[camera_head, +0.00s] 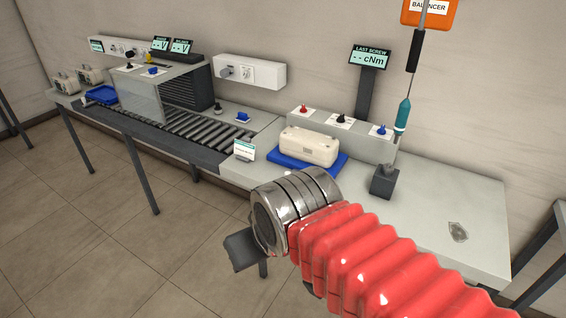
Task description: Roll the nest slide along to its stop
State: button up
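A blue nest (335,167) sits on the bench at the near end of the roller track, and I take it for the nest slide. A cream monitor case (308,146) lies in it. The grey roller track (190,127) runs from beside the nest up and left into a dark housing (190,88). I cannot make out a stop on it. My gripper (240,251) shows as a dark block past the metal wrist, in front of the bench edge and below left of the nest, apart from it. Its fingers are mostly hidden, so its opening does not show.
A small sign (244,150) stands at the bench's front edge, left of the nest. A hanging screwdriver (402,115) and dark block (384,182) are to the right. The bench's right end is mostly clear.

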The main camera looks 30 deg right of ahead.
aim_at(275, 157)
jog(key=u, duration=0.05)
jog(key=i, duration=1.2)
jog(key=z, duration=1.5)
